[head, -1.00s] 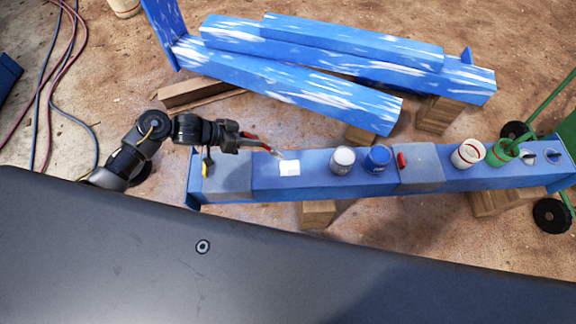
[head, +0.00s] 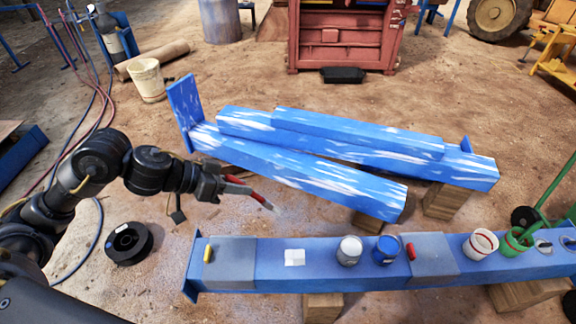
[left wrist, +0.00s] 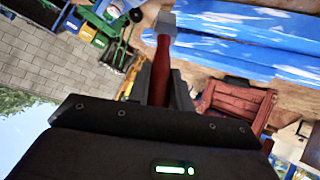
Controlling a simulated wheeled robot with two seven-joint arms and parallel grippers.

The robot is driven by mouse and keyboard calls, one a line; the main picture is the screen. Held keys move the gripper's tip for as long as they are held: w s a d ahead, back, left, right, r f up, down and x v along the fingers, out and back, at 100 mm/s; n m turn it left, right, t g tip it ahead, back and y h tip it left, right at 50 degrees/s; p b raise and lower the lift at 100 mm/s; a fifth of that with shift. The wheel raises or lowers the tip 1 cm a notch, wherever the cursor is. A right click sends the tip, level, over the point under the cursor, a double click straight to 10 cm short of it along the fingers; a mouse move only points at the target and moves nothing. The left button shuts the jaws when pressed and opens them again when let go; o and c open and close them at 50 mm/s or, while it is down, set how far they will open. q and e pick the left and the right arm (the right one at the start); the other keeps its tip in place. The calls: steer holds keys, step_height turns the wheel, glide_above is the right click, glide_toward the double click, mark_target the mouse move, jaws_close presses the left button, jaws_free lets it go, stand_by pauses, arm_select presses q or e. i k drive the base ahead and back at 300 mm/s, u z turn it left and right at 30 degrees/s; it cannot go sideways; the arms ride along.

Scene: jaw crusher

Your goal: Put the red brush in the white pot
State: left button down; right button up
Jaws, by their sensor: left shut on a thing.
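My left gripper (head: 226,184) is shut on the red brush (head: 252,192), which points right and slightly down in the head view. The brush is in the air, with its tip left of and above the blue beam in the picture. In the left wrist view its red handle (left wrist: 161,68) runs up from the jaws to a grey-white end. A white pot with a red band (head: 480,244) stands upright on the beam at the right, well away from the brush. A white-grey can (head: 349,250) stands nearer the beam's middle. My right gripper is not in view.
The blue beam (head: 330,277) carries a blue can (head: 386,249), a green pot (head: 515,241), a white square (head: 294,257), and small red (head: 410,251) and yellow (head: 208,254) items. White-streaked blue beams (head: 300,165) lie behind. A black spool (head: 128,243) lies on the floor.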

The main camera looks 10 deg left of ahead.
mark_target(466, 250)
steer(key=z, duration=0.55)
steer(key=k, duration=0.65)
steer(key=z, duration=1.1)
steer(key=i, duration=1.8)
steer(key=u, duration=0.45)
